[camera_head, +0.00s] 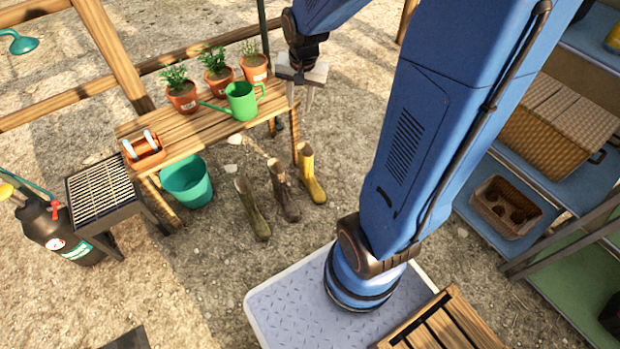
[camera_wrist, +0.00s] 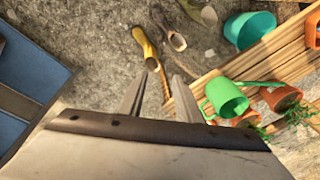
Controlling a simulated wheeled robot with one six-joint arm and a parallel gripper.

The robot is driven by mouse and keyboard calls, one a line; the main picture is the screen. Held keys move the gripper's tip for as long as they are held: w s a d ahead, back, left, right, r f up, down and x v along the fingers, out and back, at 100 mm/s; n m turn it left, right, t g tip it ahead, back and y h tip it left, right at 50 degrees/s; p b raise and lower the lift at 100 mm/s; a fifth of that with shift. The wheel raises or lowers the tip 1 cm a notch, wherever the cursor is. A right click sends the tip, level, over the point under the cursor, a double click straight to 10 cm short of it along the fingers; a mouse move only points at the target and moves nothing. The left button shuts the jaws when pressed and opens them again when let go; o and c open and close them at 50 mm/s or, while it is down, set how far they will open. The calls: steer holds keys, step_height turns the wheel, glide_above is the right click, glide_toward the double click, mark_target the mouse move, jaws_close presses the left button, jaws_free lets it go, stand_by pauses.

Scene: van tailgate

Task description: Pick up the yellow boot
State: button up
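The yellow boot (camera_head: 311,180) stands upright on the gravel, at the right end of a row of boots in front of the wooden bench. It also shows in the wrist view (camera_wrist: 147,47), at the top, beyond my fingertips. My gripper (camera_head: 300,103) hangs near the bench's right end, above the boot in the picture. Its two fingers are apart with nothing between them, as the wrist view (camera_wrist: 160,77) shows. The gripper is clear of the boot. My blue arm passes close to the boot's right in the head view.
A brown boot (camera_head: 283,191) and an olive boot (camera_head: 252,210) stand left of the yellow one. The bench (camera_head: 205,133) holds potted plants, a green watering can (camera_head: 242,101) and an orange caddy (camera_head: 143,150). A teal bucket (camera_head: 187,182) stands below; shelves (camera_head: 575,180) stand right.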

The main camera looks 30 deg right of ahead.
steer(key=w+d+f+m+g, duration=0.1)
steer(key=w+d+f+m, duration=0.15)
steer(key=f, duration=0.35)
steer(key=w+d+f+m, duration=0.1)
steer(key=w+d+f, duration=0.1)
steer(key=w+f, duration=0.3)
steer(key=m+g, duration=0.1)
steer(key=m, duration=0.4)
glide_above(311, 164)
step_height(311, 164, down, 17)
steer(key=f, duration=1.7)
steer(key=shift+w, duration=0.25)
steer(key=shift+r, duration=0.1)
steer(key=shift+c, duration=0.6)
jaws_close()
